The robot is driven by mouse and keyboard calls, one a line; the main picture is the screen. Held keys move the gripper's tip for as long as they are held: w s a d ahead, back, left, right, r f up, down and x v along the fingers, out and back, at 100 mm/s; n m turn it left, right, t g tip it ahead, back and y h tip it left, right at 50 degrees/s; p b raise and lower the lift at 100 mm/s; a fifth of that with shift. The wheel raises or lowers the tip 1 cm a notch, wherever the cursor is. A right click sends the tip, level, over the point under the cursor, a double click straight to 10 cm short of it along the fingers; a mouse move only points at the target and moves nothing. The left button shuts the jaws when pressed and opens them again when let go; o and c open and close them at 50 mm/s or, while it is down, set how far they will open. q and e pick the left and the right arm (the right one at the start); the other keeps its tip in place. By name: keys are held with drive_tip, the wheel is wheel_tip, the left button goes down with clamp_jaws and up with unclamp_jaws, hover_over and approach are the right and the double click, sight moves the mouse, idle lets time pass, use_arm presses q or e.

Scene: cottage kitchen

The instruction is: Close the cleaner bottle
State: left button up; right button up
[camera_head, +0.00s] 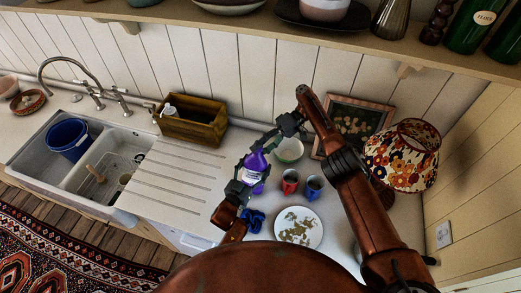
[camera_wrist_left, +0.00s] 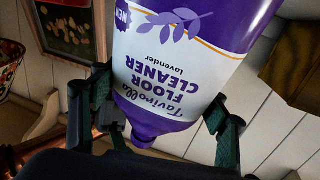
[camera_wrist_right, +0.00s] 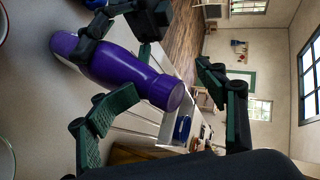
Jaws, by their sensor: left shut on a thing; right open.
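The purple cleaner bottle (camera_head: 254,161) with a white label is held above the counter in the head view. My left gripper (camera_head: 251,183) is shut around it. In the left wrist view the bottle (camera_wrist_left: 190,60) fills the middle between the fingers, its label upside down and a narrow purple end close to the palm. My right gripper (camera_head: 284,127) is open, just beyond the bottle and to its upper right.
On the counter stand a red mug (camera_head: 290,186), a blue mug (camera_head: 313,190), a pale green bowl (camera_head: 289,150) and a plate (camera_head: 317,227) with food. A dark blue object (camera_head: 254,222) lies near the front. A wooden caddy (camera_head: 190,130) stands left; the drainboard (camera_head: 165,190) is clear.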

drive_tip(key=shift+w+d+r, duration=0.1)
drive_tip(key=shift+w+r, duration=0.1)
drive_tip(key=shift+r, duration=0.55)
drive_tip(key=shift+w+d+r, duration=0.1)
drive_tip(key=shift+w+r, duration=0.05)
drive_tip(key=shift+r, duration=0.6)
drive_tip(key=shift+w+d+r, duration=0.1)
drive_tip(key=shift+w+r, duration=0.1)
drive_tip(key=shift+r, duration=0.55)
drive_tip(key=shift+c, duration=0.2)
